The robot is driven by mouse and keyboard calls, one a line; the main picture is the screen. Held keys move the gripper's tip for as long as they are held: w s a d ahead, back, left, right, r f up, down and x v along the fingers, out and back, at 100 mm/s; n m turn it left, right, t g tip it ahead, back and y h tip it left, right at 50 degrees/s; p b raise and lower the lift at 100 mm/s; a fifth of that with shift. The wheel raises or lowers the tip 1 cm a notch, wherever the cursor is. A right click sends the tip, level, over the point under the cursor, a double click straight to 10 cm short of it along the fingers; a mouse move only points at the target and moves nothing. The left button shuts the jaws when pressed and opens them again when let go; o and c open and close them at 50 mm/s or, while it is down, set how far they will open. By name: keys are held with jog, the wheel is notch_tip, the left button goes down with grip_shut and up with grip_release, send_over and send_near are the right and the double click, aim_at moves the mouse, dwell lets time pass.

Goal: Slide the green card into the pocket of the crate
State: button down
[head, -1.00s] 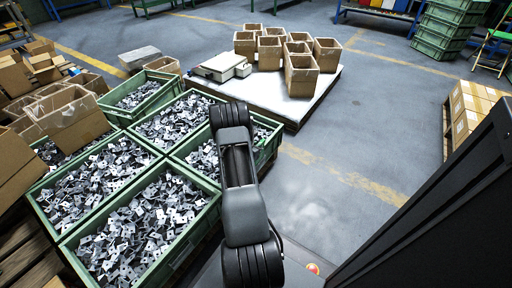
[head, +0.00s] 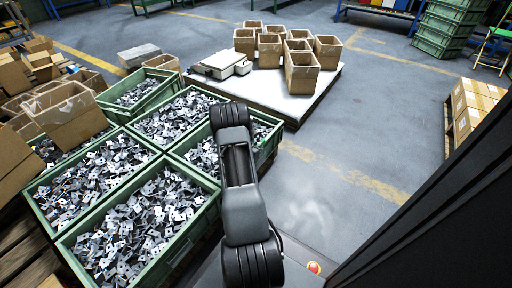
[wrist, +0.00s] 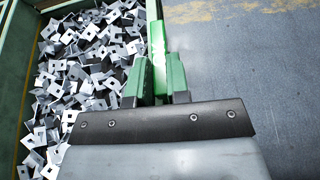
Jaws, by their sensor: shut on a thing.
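My gripper (wrist: 157,82) shows at the middle of the wrist view, its two green-faced fingers closed on the green card (wrist: 156,45). The card is a narrow bright green strip, seen nearly edge-on, standing up between the fingers and reaching past their tips. It lies along the right wall of a green crate (wrist: 17,75) filled with metal brackets; whether it touches the wall or sits in the pocket, I cannot tell. The pocket itself is not discernible. In the head view my arm hides the gripper and card, near the right-hand green crates (head: 190,240).
Several green crates of brackets stand together at the left. Cardboard boxes (head: 70,118) crowd the far left. A white-topped pallet (head: 290,105) with several open cartons (head: 301,72) and a scale (head: 222,65) stands behind. Grey floor to the right is clear (head: 345,150).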

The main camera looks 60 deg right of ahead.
jog(key=shift+f+b, duration=0.35)
jog(key=shift+f, duration=0.5)
jog(key=c, duration=1)
grip_release()
jog(key=shift+a+r, duration=0.1)
jog(key=shift+p+v, duration=2.8)
jog(key=shift+v, duration=4)
